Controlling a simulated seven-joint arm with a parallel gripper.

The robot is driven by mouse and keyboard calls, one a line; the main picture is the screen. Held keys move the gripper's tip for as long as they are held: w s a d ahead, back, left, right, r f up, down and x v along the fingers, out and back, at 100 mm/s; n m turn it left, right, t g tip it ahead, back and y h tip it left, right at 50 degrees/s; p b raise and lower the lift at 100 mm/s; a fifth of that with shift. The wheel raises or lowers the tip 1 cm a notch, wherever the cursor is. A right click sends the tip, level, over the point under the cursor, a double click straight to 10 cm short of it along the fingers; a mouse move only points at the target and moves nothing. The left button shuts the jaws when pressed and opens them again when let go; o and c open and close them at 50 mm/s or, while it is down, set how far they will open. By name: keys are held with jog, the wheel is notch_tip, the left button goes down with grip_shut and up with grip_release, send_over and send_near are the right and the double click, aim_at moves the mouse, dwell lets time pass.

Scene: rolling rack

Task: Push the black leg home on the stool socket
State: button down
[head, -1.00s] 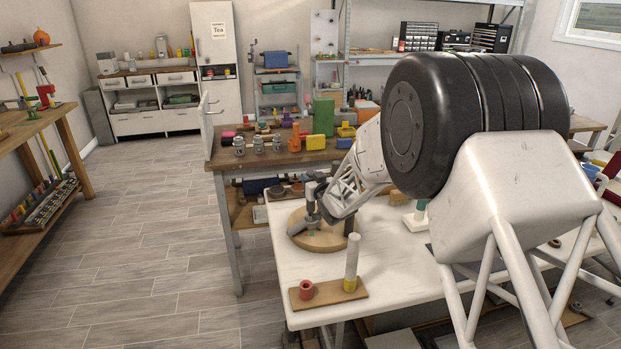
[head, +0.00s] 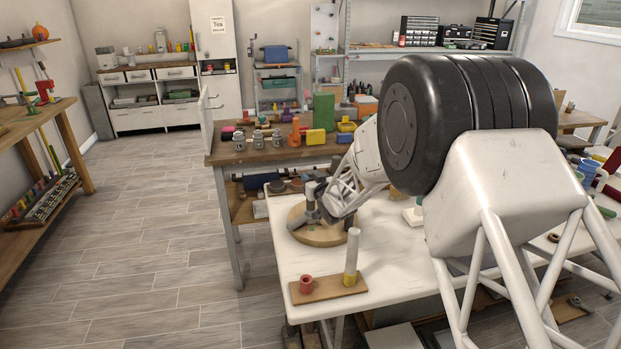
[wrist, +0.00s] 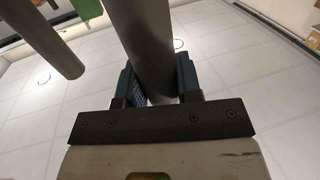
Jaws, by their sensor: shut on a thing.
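The stool seat (head: 318,239) is a round wooden disc lying on the white table. A dark grey leg (head: 312,207) stands roughly upright over the seat, and my gripper (head: 318,190) is at its upper part. In the wrist view my gripper (wrist: 160,88) is shut on this black leg (wrist: 140,35), with a blue-grey jaw on either side. Another grey leg (wrist: 42,38) shows to the left in the wrist view, apart from the jaws. The socket and the foot of the held leg are too small or hidden to judge the fit.
A wooden board (head: 330,288) at the table's front edge bears a red ring (head: 306,284) and a white post with a yellow base (head: 352,258). A wooden bench (head: 270,152) with jars and coloured blocks stands behind. My arm covers much of the table's right side.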

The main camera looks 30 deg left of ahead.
jog(key=c, duration=0.7)
grip_release()
jog(key=shift+f, duration=0.1)
notch_tip(320, 180, up, 2)
notch_tip(320, 180, up, 10)
jog(key=s+d+f, duration=0.1)
jog(key=s+d, duration=0.4)
jog(key=s, duration=0.3)
jog(key=s+d+f, duration=0.1)
jog(key=s+d, duration=0.3)
jog(key=s, duration=0.5)
jog(key=s+d+f, duration=0.1)
jog(key=s+d, duration=0.4)
jog(key=s, duration=0.3)
jog(key=shift+s+d+f, duration=0.25)
jog(key=shift+s+d, duration=0.05)
jog(key=shift+s, duration=0.1)
